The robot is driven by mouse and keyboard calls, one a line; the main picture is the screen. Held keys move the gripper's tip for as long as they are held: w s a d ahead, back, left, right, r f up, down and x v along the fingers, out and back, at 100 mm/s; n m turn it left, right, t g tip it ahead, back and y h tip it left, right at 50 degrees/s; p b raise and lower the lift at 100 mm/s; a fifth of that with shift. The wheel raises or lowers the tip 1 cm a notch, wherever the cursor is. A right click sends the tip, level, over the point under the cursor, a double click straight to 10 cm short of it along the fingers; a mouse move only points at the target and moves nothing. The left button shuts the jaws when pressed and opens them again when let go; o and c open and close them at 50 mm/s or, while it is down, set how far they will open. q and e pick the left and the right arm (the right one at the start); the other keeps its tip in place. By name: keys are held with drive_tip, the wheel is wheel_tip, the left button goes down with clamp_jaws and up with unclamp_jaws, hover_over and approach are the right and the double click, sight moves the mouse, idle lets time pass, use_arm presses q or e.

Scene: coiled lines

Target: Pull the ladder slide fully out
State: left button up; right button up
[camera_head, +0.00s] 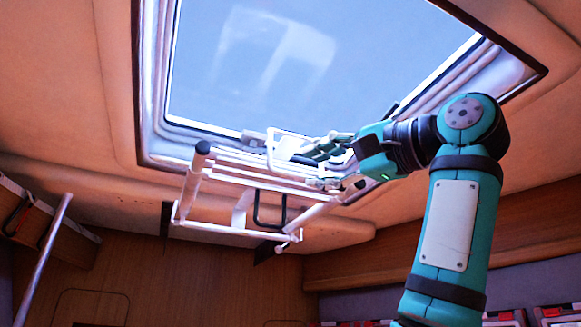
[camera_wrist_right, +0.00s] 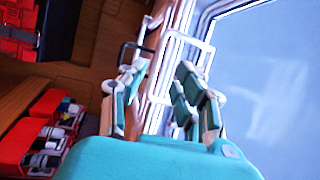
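The white ladder slide (camera_head: 232,233) hangs below the ceiling hatch, with rails, crossbars and a dark-capped post at its left. A white loop handle (camera_head: 270,150) stands at its upper side, and a black loop (camera_head: 271,225) sits lower down. My right gripper (camera_head: 318,167) is at the ladder's right end, close to the white loop. In the right wrist view, its fingers (camera_wrist_right: 162,72) are spread, with the white loop (camera_wrist_right: 211,52) just beyond the tips. I cannot tell whether a finger touches it. My left gripper is not in view.
The hatch frame (camera_head: 151,90) surrounds a bright window (camera_head: 310,65) above the ladder. A slanted metal pole (camera_head: 48,250) stands at the left. Wooden cabinets (camera_head: 110,270) line the back. Red boxes (camera_wrist_right: 35,145) hold items at the left of the wrist view.

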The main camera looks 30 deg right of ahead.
drive_tip(key=v, duration=0.6)
drive_tip(key=shift+s, duration=0.25)
